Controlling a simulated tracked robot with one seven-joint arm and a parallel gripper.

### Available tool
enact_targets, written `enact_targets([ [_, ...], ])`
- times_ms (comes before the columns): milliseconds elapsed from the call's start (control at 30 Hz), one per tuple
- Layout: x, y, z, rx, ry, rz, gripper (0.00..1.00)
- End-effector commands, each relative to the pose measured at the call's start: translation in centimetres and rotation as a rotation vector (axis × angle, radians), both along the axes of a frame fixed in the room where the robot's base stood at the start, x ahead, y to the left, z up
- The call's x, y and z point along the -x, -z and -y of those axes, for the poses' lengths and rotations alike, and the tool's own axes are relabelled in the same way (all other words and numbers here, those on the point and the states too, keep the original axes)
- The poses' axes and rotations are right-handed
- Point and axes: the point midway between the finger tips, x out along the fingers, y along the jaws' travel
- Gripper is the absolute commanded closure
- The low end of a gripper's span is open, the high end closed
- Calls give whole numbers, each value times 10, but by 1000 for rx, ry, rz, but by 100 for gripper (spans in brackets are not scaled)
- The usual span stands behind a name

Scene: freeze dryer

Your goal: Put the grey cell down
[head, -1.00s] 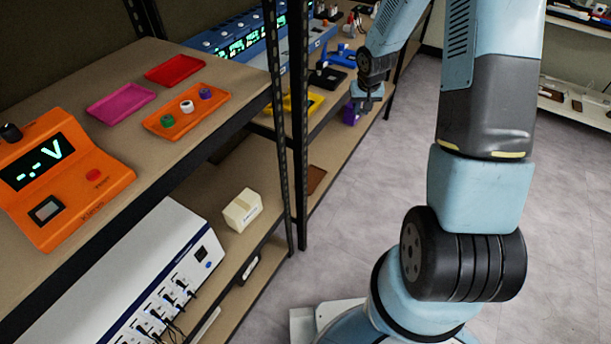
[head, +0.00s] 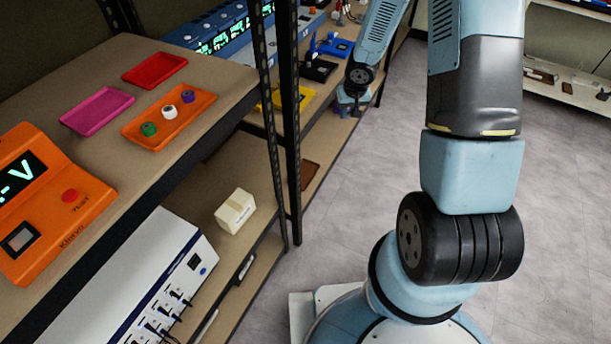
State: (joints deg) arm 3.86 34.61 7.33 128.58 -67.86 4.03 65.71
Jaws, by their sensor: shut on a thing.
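My gripper (head: 349,106) is small and far off at the end of my arm, beside the front edge of the far shelf. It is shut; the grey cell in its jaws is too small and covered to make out. A purple thing, mostly covered by the gripper, shows just behind it. An orange tray (head: 136,138) on the near shelf holds a green cell (head: 149,129), a white cell (head: 169,112) and a purple cell (head: 188,97).
A magenta tray (head: 97,111) and a red tray (head: 154,68) lie empty near an orange meter (head: 49,208). A black shelf post (head: 291,150) stands left of my arm. A yellow tray (head: 282,97) is on the far shelf. Grey floor (head: 380,190) is open.

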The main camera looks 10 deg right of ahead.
Motion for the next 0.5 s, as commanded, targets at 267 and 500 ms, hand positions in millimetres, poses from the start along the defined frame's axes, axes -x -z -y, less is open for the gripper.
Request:
enact_targets([
  [267, 4, 6, -3, 0, -9, 0, 100],
  [500, 5, 9, -2, -2, -11, -1, 100],
])
